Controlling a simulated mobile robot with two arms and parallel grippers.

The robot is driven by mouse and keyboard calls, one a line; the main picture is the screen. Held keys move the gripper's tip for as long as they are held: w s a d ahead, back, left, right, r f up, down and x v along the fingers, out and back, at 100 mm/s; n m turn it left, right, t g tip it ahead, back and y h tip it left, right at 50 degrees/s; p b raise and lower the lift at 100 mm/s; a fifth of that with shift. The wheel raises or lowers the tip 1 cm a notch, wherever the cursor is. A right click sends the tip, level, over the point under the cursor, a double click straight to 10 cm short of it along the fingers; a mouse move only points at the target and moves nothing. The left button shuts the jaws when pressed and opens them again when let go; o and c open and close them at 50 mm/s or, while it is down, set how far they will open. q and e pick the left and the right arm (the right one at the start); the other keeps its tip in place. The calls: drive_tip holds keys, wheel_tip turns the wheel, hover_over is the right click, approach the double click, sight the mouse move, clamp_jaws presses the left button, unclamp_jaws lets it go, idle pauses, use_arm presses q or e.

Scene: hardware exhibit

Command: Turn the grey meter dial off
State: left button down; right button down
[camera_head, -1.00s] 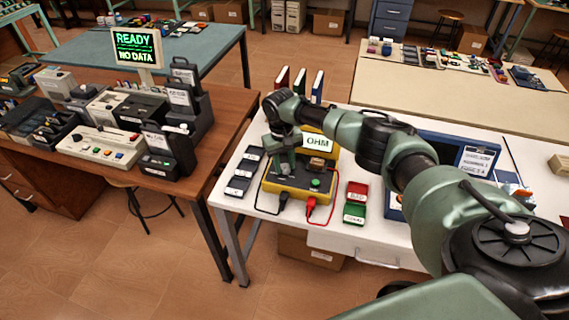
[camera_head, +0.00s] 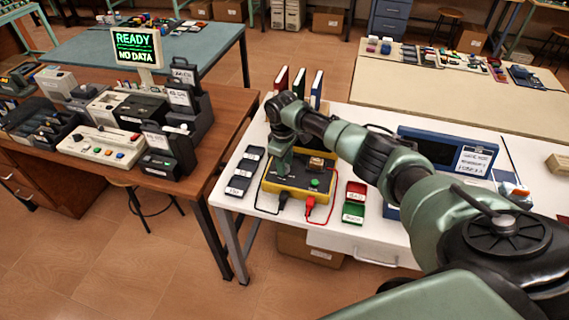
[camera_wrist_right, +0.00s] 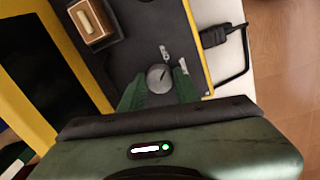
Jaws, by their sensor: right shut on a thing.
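The yellow and black meter (camera_head: 318,177) lies on the white table, with a green button on its dark top. It also shows in the right wrist view (camera_wrist_right: 130,62). My right gripper (camera_head: 283,173) points down at the left part of its top and hides the dial in the head view. In the right wrist view, the round grey dial (camera_wrist_right: 160,76) with a pointer line sits between the two green fingers of my right gripper (camera_wrist_right: 158,88), which is shut on it. Small white marks show beside the dial. My left gripper is not in view.
A black plug (camera_head: 284,201) and a red plug (camera_head: 309,208) with leads are at the meter's front edge. Black boxes (camera_head: 244,171) lie left of it, red and green boxes (camera_head: 355,203) right. Upright books (camera_head: 299,84) stand behind. My arm spans the table's right part.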

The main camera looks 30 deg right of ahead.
idle(0.6)
drive_tip(key=c, duration=1)
unclamp_jaws()
drive_tip(key=shift+c, duration=0.2)
wheel_tip(320, 180, up, 8)
drive_tip(key=shift+s+a+f+b, duration=0.1)
drive_tip(key=shift+a+b, duration=0.05)
drive_tip(key=shift+b, duration=0.4)
